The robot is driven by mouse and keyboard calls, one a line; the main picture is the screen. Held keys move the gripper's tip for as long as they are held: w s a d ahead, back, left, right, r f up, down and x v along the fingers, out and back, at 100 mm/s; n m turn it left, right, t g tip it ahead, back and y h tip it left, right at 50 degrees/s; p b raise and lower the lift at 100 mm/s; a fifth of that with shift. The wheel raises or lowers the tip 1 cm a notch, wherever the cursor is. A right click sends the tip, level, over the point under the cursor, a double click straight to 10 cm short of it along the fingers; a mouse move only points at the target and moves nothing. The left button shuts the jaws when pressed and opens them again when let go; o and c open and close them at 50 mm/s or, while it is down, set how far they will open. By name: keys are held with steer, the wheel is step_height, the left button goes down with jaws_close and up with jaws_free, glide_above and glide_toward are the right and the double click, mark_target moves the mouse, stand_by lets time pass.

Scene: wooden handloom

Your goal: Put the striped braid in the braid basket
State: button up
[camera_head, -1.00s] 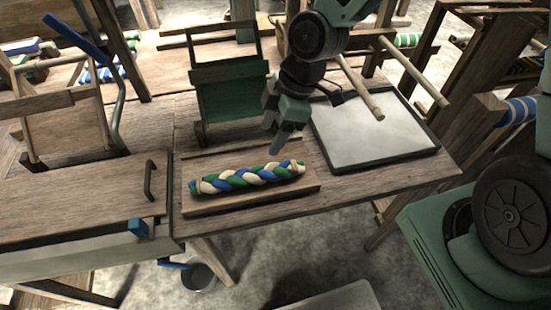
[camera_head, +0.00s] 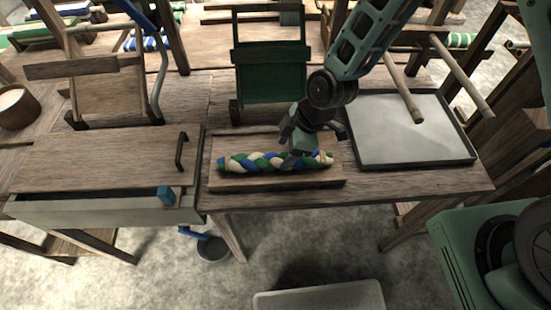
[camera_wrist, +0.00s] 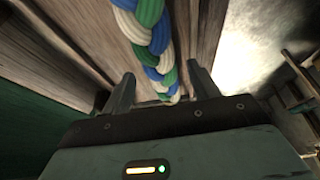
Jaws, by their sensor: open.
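The striped braid (camera_head: 248,163), twisted from blue, green and white strands, lies lengthwise on a low wooden board (camera_head: 225,184) on the table. My gripper (camera_head: 297,154) is at the braid's right part and hides some of it. In the wrist view my open gripper (camera_wrist: 163,84) has one finger on each side of the braid (camera_wrist: 150,35), which runs into the gap between them. Whether the fingers touch it I cannot tell. I cannot clearly make out which container is the braid basket; a round wooden tub (camera_head: 15,108) stands at the far left.
A dark-rimmed tray (camera_head: 405,125) with a pale bottom lies right of the board, with wooden rods above it. A green upright panel (camera_head: 272,72) stands behind the board. A wooden lid with a handle (camera_head: 181,150) is at left. A pale tray (camera_head: 320,296) sits low in front.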

mark_target(279, 156)
steer(key=shift+p+x, duration=0.85)
steer(key=shift+x, duration=1.65)
steer(key=shift+w+a+r, duration=0.1)
steer(key=shift+w, duration=0.05)
steer(key=c, duration=1.1)
steer(key=shift+o, duration=0.2)
